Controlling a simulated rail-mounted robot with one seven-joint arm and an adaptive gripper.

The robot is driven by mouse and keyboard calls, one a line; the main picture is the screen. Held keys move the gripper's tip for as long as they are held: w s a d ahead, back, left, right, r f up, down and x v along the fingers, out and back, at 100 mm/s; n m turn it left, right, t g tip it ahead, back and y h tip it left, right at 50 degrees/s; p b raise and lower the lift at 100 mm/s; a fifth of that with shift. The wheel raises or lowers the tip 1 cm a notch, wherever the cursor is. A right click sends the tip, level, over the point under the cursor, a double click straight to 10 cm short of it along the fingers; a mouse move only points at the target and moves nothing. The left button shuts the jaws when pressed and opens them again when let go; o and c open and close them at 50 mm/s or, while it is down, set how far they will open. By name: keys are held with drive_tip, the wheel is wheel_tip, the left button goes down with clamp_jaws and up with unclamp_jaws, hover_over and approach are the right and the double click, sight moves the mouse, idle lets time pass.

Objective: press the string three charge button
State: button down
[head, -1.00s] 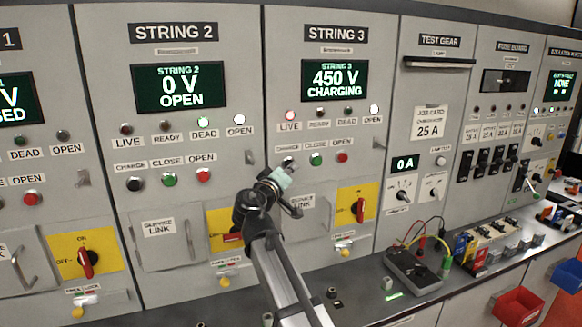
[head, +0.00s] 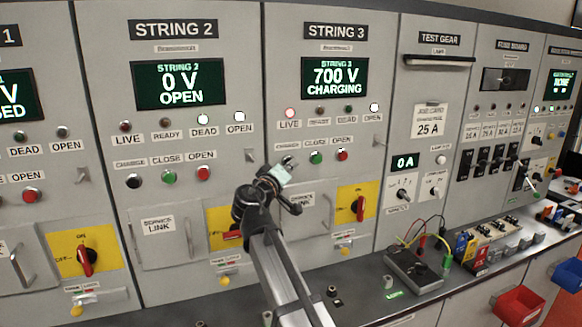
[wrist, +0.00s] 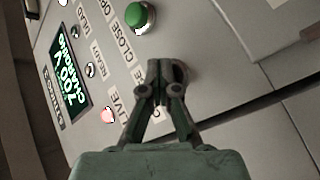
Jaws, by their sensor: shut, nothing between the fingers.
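The String 3 panel display (head: 334,78) reads "700 V CHARGING". My gripper (head: 289,162) is shut and empty, with its tips at the charge button's place, left of the green close button (head: 316,158) and red open button (head: 342,155). In the wrist view the shut fingertips (wrist: 158,68) lie over the dark round charge button (wrist: 182,73), whose edge shows beside them. The tips look in contact with it, though how far it is pressed is hidden. The green close button (wrist: 140,17) is clear of the fingers.
String 3's live lamp (head: 290,113) glows red, and its open lamp (head: 374,107) is lit white. A yellow rotary switch plate (head: 352,214) sits below right of my gripper. String 2's buttons (head: 168,177) are to the left. A meter (head: 412,272) with leads lies on the bench.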

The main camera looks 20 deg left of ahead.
drive_tip(key=shift+w+a+r, duration=0.15)
drive_tip(key=shift+a, duration=0.1)
drive_tip(key=shift+d+b, duration=0.15)
drive_tip(key=shift+b, duration=0.3)
drive_tip(key=shift+s, duration=0.2)
drive_tip(key=s+d, duration=0.4)
drive_tip(key=shift+s+f, duration=0.2)
drive_tip(key=shift+s, duration=0.05)
idle(0.4)
idle(0.6)
